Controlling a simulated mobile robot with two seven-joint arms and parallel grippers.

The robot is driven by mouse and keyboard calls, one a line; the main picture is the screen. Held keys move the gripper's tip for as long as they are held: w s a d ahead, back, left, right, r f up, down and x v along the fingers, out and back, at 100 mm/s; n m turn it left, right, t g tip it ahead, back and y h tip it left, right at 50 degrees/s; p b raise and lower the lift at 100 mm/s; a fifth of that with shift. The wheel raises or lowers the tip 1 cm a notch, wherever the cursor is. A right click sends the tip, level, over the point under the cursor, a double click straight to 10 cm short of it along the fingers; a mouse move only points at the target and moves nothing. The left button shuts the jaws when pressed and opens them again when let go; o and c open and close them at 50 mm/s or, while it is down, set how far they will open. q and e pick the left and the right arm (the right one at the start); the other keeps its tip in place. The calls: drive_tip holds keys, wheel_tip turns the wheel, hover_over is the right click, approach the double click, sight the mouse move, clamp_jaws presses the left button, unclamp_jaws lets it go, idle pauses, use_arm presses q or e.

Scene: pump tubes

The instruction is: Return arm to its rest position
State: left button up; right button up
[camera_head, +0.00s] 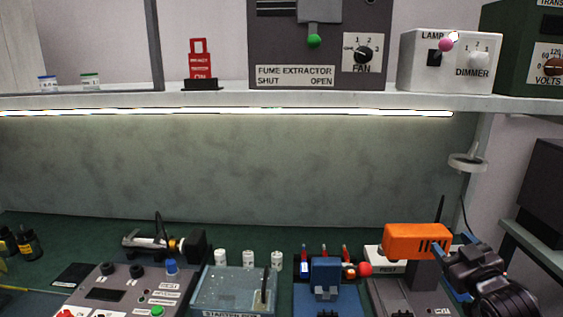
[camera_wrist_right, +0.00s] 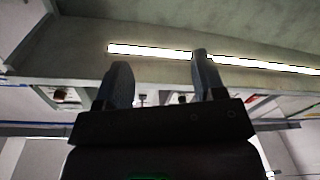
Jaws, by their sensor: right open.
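My right gripper (camera_head: 455,250) is at the lower right of the head view, its blue fingers just right of an orange slotted housing (camera_head: 410,240). I cannot tell whether they touch it. In the right wrist view the two fingers (camera_wrist_right: 160,60) stand apart with nothing between them, and they point toward the wall under the lit shelf. My left arm and gripper are not in the head view.
A long shelf (camera_head: 350,101) with a light strip (camera_head: 230,113) spans above the bench. A blue fixture (camera_head: 326,275), tubes, a clear bin (camera_head: 215,285) and a control box (camera_head: 110,290) crowd the front. A dark cabinet (camera_head: 545,190) stands at right.

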drive_tip(key=s+a+f+g, duration=0.2)
drive_tip(key=s+a+f, duration=0.25)
drive_tip(key=f, duration=0.45)
drive_tip(key=s+a+f+g, duration=0.1)
drive_tip(key=s+a+f, duration=0.3)
drive_tip(key=f, duration=0.6)
drive_tip(key=s+a+f+m+g, duration=0.2)
drive_tip(key=s+a+f+g, duration=0.1)
drive_tip(key=s+f, duration=0.8)
drive_tip(key=s+a, duration=0.1)
drive_tip(key=s, duration=0.3)
drive_tip(key=shift+s+f+m+g, duration=0.4)
